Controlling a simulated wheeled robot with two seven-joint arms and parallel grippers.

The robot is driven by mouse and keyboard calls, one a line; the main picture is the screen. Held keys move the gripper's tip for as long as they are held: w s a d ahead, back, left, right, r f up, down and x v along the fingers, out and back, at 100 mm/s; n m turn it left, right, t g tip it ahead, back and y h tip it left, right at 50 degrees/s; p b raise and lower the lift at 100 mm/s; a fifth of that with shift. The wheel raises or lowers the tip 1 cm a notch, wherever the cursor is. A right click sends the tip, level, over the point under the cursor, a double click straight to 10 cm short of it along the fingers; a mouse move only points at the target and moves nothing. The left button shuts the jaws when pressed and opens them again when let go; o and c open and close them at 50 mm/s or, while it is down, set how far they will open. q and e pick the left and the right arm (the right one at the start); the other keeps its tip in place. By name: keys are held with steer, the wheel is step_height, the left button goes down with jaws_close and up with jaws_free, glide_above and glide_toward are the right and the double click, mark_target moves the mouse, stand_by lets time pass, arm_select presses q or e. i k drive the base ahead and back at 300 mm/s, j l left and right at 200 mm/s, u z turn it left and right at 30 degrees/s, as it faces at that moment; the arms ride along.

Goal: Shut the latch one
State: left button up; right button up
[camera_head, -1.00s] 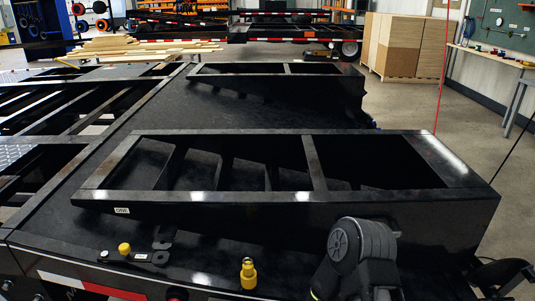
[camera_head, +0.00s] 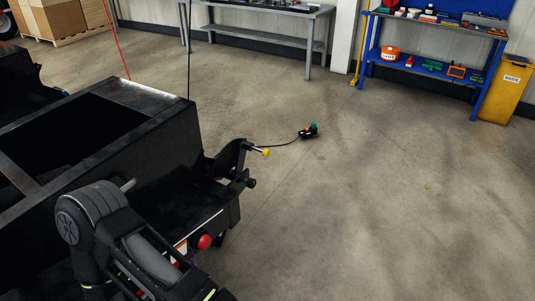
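The black trailer frame (camera_head: 110,135) fills the left of the head view. At its right end a black bracket (camera_head: 232,155) carries a short pin with a yellow tip (camera_head: 264,152), which sticks out to the right. It may be a latch, but no label shows on it, and I cannot tell whether it is open or shut. The latch by the small white label in the earlier frame is out of view. One of my arms crosses the lower left, in front of the trailer. Neither of my grippers shows.
A red round part (camera_head: 203,241) sits on the trailer's lower corner. A cable runs from the bracket to a small dark device (camera_head: 309,131) on the floor. A blue shelf (camera_head: 430,70), a yellow waste bin (camera_head: 505,90) and a grey bench (camera_head: 270,40) stand behind.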

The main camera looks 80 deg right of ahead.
mark_target(266, 152)
steer(key=z, duration=2.55)
steer(key=i+l+z, duration=0.1)
steer(key=i+l, duration=0.2)
steer(key=i, duration=0.2)
steer(key=i+l+z, duration=0.1)
steer(key=i+l, duration=0.2)
steer(key=i, duration=0.25)
steer(key=i+l+z, duration=0.15)
steer(key=i, duration=0.35)
steer(key=i+l+z, duration=0.1)
steer(key=i, duration=0.45)
steer(key=l, duration=0.1)
